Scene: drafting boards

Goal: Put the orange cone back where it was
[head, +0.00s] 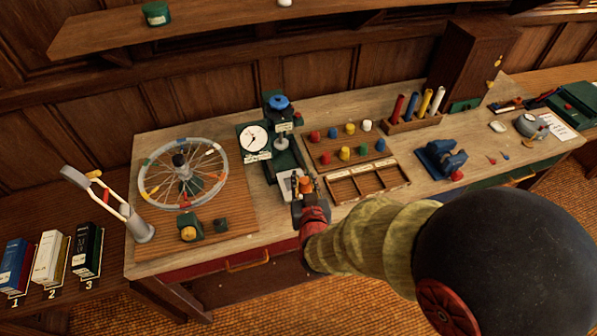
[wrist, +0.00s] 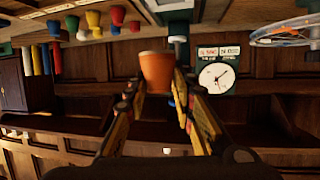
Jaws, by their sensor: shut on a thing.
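My gripper (head: 308,194) is shut on the orange cone (head: 306,184) and holds it near the front edge of the bench. In the wrist view, which looks upside down, the orange cone (wrist: 157,72) stands between the two fingers of my gripper (wrist: 158,92). The fingers hide part of its sides. Behind it in the head view is a wooden board (head: 340,143) with several red, green, yellow, white and blue cones in two rows. I cannot tell which spot was the orange cone's.
A divided wooden tray (head: 374,192) with empty compartments lies right of my gripper. A pale plate (head: 287,184) is just left. A green dial gauge (head: 254,138), a blue-knobbed stand (head: 280,125) and a spoked wheel (head: 183,172) stand further left. A blue vise (head: 440,158) is at right.

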